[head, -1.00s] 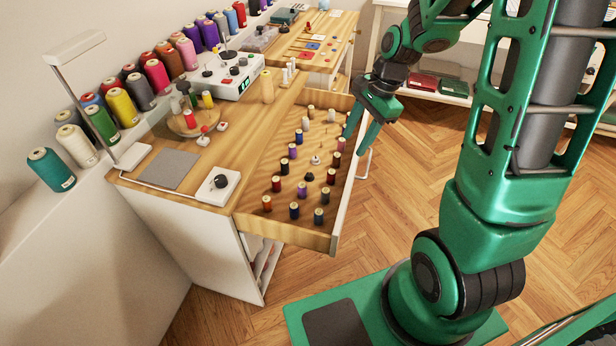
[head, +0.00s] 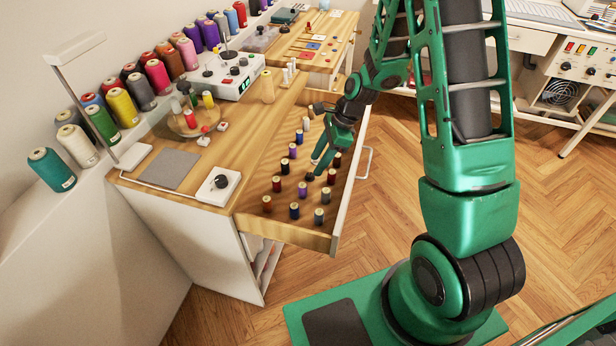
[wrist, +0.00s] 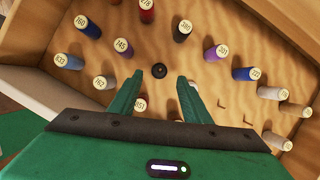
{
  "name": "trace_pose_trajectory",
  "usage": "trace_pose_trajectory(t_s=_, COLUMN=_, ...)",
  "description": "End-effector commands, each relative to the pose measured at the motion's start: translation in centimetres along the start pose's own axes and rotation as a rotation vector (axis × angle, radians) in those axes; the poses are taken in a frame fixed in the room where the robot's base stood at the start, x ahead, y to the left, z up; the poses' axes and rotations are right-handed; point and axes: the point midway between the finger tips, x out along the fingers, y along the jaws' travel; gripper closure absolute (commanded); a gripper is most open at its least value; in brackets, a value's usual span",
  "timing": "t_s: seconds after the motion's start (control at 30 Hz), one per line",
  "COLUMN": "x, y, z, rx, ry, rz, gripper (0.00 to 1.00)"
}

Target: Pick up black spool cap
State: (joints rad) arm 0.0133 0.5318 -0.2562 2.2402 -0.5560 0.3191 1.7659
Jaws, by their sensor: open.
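The black spool cap (wrist: 159,70) is a small dark round piece on the wooden floor of the open drawer. In the wrist view it lies just ahead of and between my two fingertips, with a gap on each side. In the head view the cap (head: 309,177) shows as a small dark spot beside my fingertips. My gripper (head: 319,168) is open and empty, pointing down into the drawer among the spools. The height left between fingertips and cap is hard to tell.
Numbered thread spools stand around the cap, including a purple one (wrist: 124,48) and a black one (wrist: 182,31). A spool marked 351 (wrist: 139,103) stands close to my left finger. The drawer front (head: 350,190) bounds the right side in the head view.

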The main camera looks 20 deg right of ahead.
Motion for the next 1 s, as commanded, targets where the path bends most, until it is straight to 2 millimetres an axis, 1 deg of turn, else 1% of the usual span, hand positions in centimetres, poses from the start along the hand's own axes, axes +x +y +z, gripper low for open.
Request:
trace_pose_trajectory(t_s=0.2, x=2.9, y=0.0, z=0.0, rx=-0.001, ry=0.001, rz=0.003, gripper=0.56)
trace_pose_trajectory(t_s=0.33, x=4.3, y=-0.1, z=-0.1, rx=0.000, ry=0.001, rz=0.002, gripper=0.56)
trace_pose_trajectory(t_s=0.47, x=4.9, y=-0.1, z=0.0, rx=-0.001, ry=0.001, rz=0.000, gripper=0.56)
trace_pose_trajectory(t_s=0.67, x=4.9, y=-0.1, z=0.0, rx=0.000, ry=0.000, rz=-0.001, gripper=0.56)
trace_pose_trajectory(t_s=0.77, x=4.9, y=-0.1, z=0.0, rx=0.000, ry=0.000, rz=-0.001, gripper=0.78)
trace_pose_trajectory(t_s=0.8, x=4.9, y=-0.1, z=0.0, rx=0.000, ry=0.000, rz=-0.001, gripper=0.87)
trace_pose_trajectory(t_s=0.83, x=4.9, y=-0.1, z=0.0, rx=0.000, ry=0.000, rz=-0.001, gripper=0.95)
trace_pose_trajectory(t_s=0.87, x=4.8, y=-0.1, z=0.0, rx=0.000, ry=0.000, rz=-0.001, gripper=0.98)
trace_pose_trajectory(t_s=1.0, x=4.8, y=-0.1, z=0.0, rx=0.000, ry=0.000, rz=-0.001, gripper=0.99)
